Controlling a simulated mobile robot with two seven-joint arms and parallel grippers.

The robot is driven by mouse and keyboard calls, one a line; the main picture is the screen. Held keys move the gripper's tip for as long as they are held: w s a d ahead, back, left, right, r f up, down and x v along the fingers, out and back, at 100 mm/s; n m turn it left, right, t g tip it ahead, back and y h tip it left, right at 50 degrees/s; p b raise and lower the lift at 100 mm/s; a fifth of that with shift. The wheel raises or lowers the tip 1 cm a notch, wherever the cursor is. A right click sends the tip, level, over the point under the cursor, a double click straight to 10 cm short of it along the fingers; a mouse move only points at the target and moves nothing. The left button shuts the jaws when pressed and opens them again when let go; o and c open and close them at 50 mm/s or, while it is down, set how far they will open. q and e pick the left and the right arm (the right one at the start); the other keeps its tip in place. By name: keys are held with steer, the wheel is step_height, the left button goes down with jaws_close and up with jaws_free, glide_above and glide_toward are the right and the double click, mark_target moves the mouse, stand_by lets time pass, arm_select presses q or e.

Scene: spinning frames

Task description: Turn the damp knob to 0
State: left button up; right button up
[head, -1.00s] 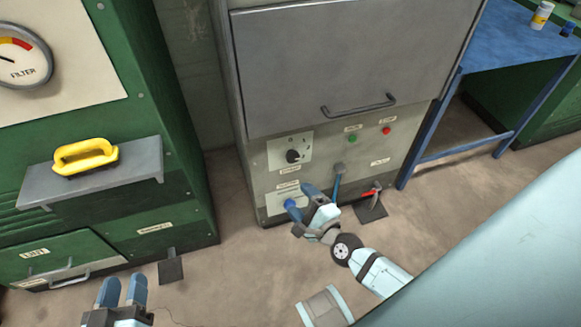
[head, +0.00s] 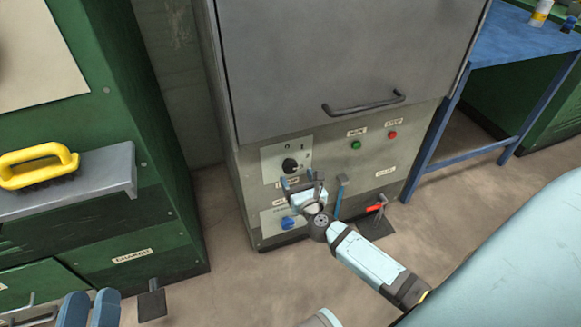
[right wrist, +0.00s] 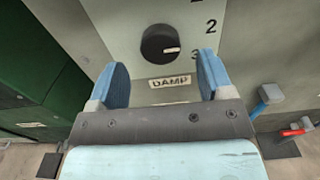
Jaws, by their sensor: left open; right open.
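The damp knob (head: 290,166) is a round black dial on a pale plate on the grey machine's lower front. It also shows in the right wrist view (right wrist: 160,44), above the DAMP label (right wrist: 170,81), with its white mark pointing right, towards the 3. The numbers 2 and 3 show at its right; the 0 is not readable there. My right gripper (head: 303,182) is open just below the knob in the head view; in the right wrist view its blue fingers (right wrist: 163,80) stand apart below and either side of the knob, not touching it. My left gripper (head: 89,308) is open at the bottom left.
A blue knob (head: 291,222) sits below on the same panel. A blue-handled lever (head: 341,183) and a red-handled pedal (head: 375,208) are to the right. Green and red buttons (head: 356,145) are above. A green cabinet with a yellow-handled brush (head: 38,166) stands left.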

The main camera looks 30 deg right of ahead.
mark_target(292, 168)
steer(key=x, duration=0.5)
steer(key=shift+w, duration=0.35)
steer(key=c, duration=0.9)
